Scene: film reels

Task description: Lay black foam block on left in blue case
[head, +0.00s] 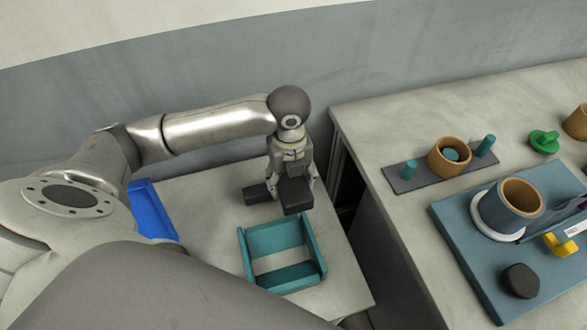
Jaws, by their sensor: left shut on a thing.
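My left gripper (291,178) points down over the left table and is shut on a black foam block (297,195). The held block hangs just behind the teal open holder; whether it touches the table is hard to tell. A second dark block (257,193) shows just left of the gripper. The blue case (152,211) is at the left of the same table, mostly hidden behind my arm, so its inside cannot be fully seen. My right gripper is not in view.
A teal holder (247,256) stands in front of the gripper. A dark gap separates this table from the right table (370,125), which bears a peg board (425,178), a blue-grey board (470,262), ring-shaped reels and small coloured parts. Bare table lies between case and gripper.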

